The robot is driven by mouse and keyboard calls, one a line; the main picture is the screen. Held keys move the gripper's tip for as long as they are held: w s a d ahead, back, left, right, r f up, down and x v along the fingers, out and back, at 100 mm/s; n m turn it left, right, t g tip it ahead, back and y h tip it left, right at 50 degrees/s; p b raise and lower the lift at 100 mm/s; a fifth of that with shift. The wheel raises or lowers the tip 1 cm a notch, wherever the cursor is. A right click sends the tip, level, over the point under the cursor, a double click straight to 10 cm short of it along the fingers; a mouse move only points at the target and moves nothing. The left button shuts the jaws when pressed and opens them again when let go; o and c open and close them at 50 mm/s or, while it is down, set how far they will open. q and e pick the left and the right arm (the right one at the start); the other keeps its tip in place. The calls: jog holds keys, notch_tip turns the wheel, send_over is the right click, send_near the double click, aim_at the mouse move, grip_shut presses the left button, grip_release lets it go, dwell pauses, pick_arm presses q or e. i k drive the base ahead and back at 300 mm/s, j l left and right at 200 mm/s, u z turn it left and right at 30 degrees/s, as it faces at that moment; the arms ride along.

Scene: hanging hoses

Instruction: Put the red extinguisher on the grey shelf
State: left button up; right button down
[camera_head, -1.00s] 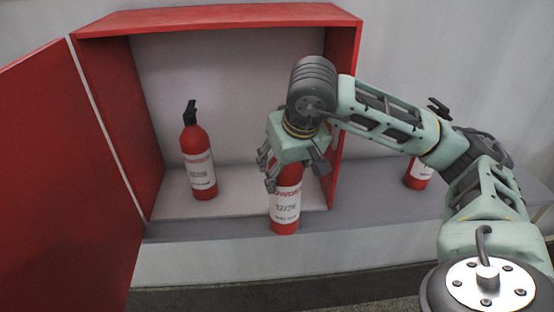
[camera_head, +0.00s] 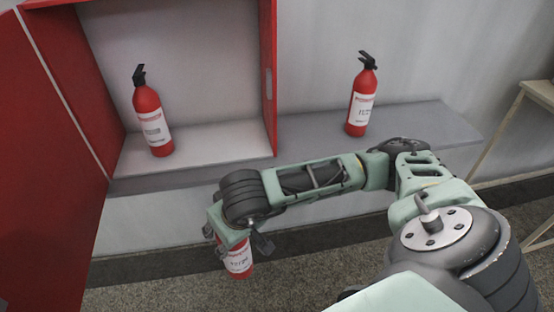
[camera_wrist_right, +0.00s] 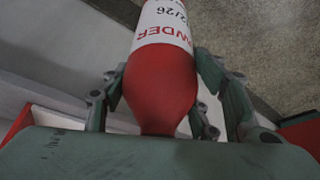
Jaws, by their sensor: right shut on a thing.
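My right gripper (camera_head: 237,248) is shut on a red extinguisher (camera_head: 239,264) with a white label. It holds it from above, in front of the ledge and over the floor. In the right wrist view the fingers (camera_wrist_right: 165,92) flank the extinguisher's red shoulder (camera_wrist_right: 160,85). The gripper hides its top. A second red extinguisher (camera_head: 361,98) stands upright on the grey shelf (camera_head: 430,125), right of the cabinet. A third extinguisher (camera_head: 152,118) stands upright inside the red cabinet (camera_head: 268,75). My left gripper is not in view.
The cabinet's red door (camera_head: 45,150) hangs open at the left. The cabinet floor is bare right of its extinguisher. The grey shelf has free room on both sides of its extinguisher. A light-framed table (camera_head: 540,92) stands at the far right.

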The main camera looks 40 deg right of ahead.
aim_at(437, 119)
jog(key=k+l+z, duration=0.15)
jog(key=l, duration=0.5)
jog(key=k+l+z, duration=0.1)
jog(key=l, duration=0.5)
jog(key=k+l+z, duration=0.15)
jog(key=l, duration=0.5)
jog(key=l+z, duration=0.1)
jog(key=l, duration=0.55)
